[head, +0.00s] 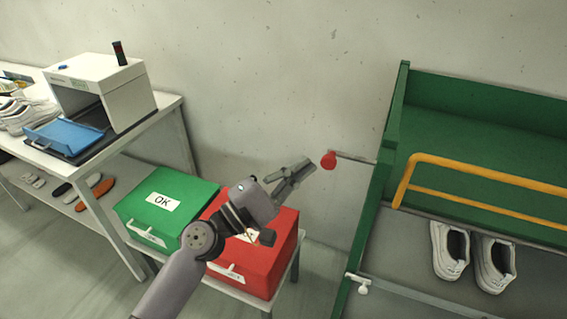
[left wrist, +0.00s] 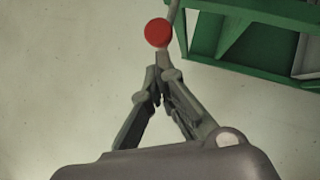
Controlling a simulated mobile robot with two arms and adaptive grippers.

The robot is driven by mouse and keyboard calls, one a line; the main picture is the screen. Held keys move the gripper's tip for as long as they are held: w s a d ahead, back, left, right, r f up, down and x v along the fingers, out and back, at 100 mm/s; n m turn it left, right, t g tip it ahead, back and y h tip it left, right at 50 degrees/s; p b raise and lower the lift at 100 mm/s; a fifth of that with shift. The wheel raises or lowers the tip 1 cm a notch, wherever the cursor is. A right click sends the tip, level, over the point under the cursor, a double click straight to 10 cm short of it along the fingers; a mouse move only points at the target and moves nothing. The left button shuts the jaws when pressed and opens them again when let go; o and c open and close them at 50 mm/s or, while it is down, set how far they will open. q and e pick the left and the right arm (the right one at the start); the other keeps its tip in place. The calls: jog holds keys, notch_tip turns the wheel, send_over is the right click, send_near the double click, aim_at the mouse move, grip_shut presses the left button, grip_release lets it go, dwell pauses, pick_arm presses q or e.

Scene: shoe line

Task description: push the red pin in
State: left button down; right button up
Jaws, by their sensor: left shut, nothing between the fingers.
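The red pin (head: 328,160) has a round red head on a thin grey rod that sticks out to the left from the green frame's post in the head view. In the left wrist view its red head (left wrist: 158,32) shows just beyond my fingertips. My left gripper (head: 310,167) is shut and empty, with its tips just left of the red head. In the left wrist view the shut fingertips (left wrist: 160,75) point at the red head; I cannot tell if they touch it. My right gripper is not in view.
The green frame (head: 398,100) holds a yellow rail (head: 490,174) and a pair of white shoes (head: 450,250). A white knob (head: 363,288) sits lower on it. A green OK box (head: 150,195) and a red box (head: 285,240) stand below my left arm.

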aim_at(351, 159)
pick_arm(q)
jog(key=shift+d, duration=0.2)
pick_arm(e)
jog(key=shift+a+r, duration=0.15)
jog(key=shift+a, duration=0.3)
pick_arm(q)
jog(key=d, duration=0.1)
jog(key=s+d, duration=0.1)
jog(key=d, duration=0.1)
jog(key=d+p, duration=0.1)
jog(key=d, duration=0.1)
jog(key=shift+s+d+r, duration=0.15)
jog(key=shift+s+d, duration=0.05)
jog(key=shift+s, duration=0.2)
jog(key=shift+d, duration=0.1)
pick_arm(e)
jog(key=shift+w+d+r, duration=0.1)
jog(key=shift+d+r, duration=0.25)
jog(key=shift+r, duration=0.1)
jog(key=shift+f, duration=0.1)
